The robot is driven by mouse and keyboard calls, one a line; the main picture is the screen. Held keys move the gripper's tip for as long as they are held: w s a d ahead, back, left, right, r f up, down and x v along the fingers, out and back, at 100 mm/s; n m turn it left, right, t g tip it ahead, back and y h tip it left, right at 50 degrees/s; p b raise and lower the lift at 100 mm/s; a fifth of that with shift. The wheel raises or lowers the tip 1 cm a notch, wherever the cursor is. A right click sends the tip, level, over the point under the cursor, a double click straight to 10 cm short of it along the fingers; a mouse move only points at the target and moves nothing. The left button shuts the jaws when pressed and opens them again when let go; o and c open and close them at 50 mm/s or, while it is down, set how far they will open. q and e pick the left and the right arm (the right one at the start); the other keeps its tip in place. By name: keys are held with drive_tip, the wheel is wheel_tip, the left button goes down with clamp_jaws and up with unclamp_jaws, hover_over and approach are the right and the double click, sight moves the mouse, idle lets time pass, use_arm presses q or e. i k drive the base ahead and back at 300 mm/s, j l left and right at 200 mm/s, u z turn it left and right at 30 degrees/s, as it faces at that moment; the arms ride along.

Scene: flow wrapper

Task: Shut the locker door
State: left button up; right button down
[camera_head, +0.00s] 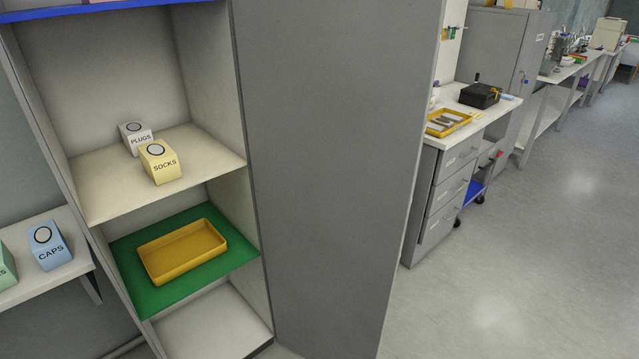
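The locker door (335,150) is a tall plain grey panel in the middle of the head view. It stands open, swung out to the right of the locker's opening. The locker (205,85) is open at the left, with pale inner walls and shelves. On its middle shelf (105,195) stand a white PLUGS box (138,141) and a yellow SOCKS box (160,168). Below, a yellow tray (185,255) lies on a green shelf surface (135,295). No handle or latch shows on the visible door face. Neither of my grippers is in view.
A side shelf (35,285) at the left holds a blue CAPS box (50,252) and a green box (5,268). Right of the door stand a drawer bench (445,190) with a yellow tray (447,123) and a grey cabinet (510,45). The floor (540,260) at right is clear.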

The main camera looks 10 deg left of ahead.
sight(337, 94)
drive_tip(key=k+u, duration=0.15)
drive_tip(key=u, duration=0.3)
drive_tip(key=k+u, duration=0.1)
drive_tip(key=u, duration=0.3)
drive_tip(key=k+j+u, duration=0.1)
drive_tip(key=u, duration=0.35)
drive_tip(key=i+l+u, duration=0.1)
drive_tip(key=l+u, duration=0.8)
drive_tip(key=l, duration=0.25)
drive_tip(key=k+l+u, duration=0.1)
drive_tip(key=l+u, duration=0.3)
drive_tip(key=l, duration=0.2)
drive_tip(key=k+l, duration=0.1)
drive_tip(key=l, duration=0.4)
drive_tip(key=k+l, duration=0.1)
drive_tip(key=l, duration=0.45)
drive_tip(key=k+l, duration=0.1)
drive_tip(key=l, duration=0.4)
drive_tip(key=k+l, duration=0.1)
drive_tip(key=l, duration=0.45)
drive_tip(key=k+l, duration=0.1)
drive_tip(key=l, duration=0.4)
